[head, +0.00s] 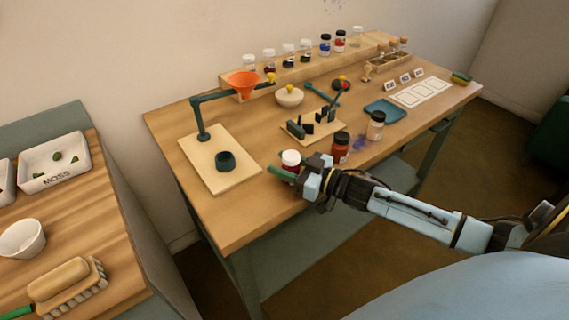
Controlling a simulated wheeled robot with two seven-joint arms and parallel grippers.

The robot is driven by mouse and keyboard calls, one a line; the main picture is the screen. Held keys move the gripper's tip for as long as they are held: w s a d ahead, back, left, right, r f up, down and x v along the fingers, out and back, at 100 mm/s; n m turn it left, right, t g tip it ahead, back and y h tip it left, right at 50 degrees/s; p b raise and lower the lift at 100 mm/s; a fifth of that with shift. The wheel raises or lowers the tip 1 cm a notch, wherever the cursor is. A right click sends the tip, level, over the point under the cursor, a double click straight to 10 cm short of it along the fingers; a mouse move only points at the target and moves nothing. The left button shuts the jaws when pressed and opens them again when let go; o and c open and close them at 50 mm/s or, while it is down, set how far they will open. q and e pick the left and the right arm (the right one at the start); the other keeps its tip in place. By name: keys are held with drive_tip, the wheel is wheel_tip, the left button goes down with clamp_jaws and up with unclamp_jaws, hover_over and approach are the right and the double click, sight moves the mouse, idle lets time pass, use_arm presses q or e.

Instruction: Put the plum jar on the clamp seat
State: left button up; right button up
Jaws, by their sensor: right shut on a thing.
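The plum jar (291,158), with a white lid and a dark red-purple body, is near the table's front edge, its lower part hidden by my gripper. My right gripper (292,171) is shut around it, with a green finger showing at its left. I cannot tell whether the jar touches the table. A pale board with dark upright clamp parts (297,130), which looks like the clamp seat, lies behind and slightly right of the jar. No jar shows between the clamp parts. My left gripper is out of view.
A red-brown jar (340,148) and a white-lidded jar (376,126) stand right of my gripper. A lidded bowl (289,96) and teal tray (385,111) are farther back.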

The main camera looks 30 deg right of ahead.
drive_tip(key=o, duration=0.6)
drive_tip(key=shift+f, duration=0.2)
drive_tip(key=shift+c, duration=0.2)
drive_tip(key=o, duration=0.5)
drive_tip(key=shift+c, duration=0.2)
